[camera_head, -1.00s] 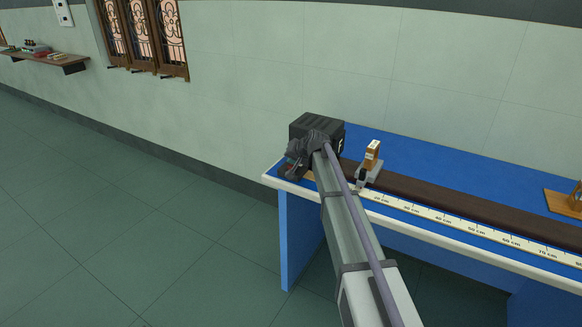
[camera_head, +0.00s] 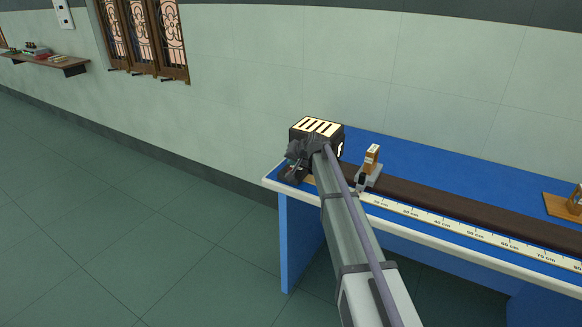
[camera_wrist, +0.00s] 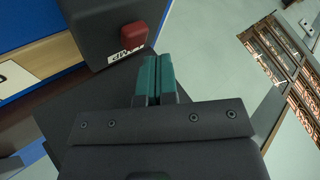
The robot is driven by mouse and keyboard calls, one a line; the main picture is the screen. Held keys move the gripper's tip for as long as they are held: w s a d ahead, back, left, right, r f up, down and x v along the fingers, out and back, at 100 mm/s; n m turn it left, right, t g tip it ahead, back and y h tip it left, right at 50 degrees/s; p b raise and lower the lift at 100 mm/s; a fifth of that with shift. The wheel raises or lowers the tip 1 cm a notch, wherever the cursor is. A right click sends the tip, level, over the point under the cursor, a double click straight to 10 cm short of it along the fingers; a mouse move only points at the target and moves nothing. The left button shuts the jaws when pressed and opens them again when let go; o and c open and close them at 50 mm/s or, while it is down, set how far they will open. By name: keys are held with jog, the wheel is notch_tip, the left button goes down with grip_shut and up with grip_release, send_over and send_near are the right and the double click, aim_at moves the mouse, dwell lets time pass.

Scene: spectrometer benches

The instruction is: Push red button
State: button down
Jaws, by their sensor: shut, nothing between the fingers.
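The red button (camera_wrist: 133,34) sits on a dark box (camera_wrist: 97,22) with a white lettered label, at the top of the wrist view. My gripper (camera_wrist: 157,62) has its teal fingers together and empty. The fingertips are just below and right of the button in that view, with a visible gap. In the head view my gripper (camera_head: 293,168) is at the left end of the blue bench, by the black lamp box (camera_head: 317,128). The slots on top of the lamp box glow. My arm hides most of the button's surroundings there.
The blue bench (camera_head: 420,168) carries a dark rail with a centimetre scale (camera_head: 440,218). A small wood-and-grey holder (camera_head: 371,160) stands on the rail near the lamp box, close to my arm. A wooden stand (camera_head: 565,205) is at the right. The wall runs behind.

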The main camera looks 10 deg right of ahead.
notch_tip(320, 180, up, 6)
jog(key=p, duration=0.6)
jog(key=shift+f, duration=0.1)
jog(key=s+f+n+g+h+p, duration=0.1)
jog(key=s+g, duration=0.3)
jog(key=s, duration=1.8)
jog(key=s+n+g+h+p, duration=0.2)
jog(key=s+n+g, duration=0.1)
jog(key=s, duration=1.9)
jog(key=shift+a+f+g+h, duration=0.3)
jog(key=shift+f+g+h, duration=0.1)
jog(key=shift+g, duration=0.3)
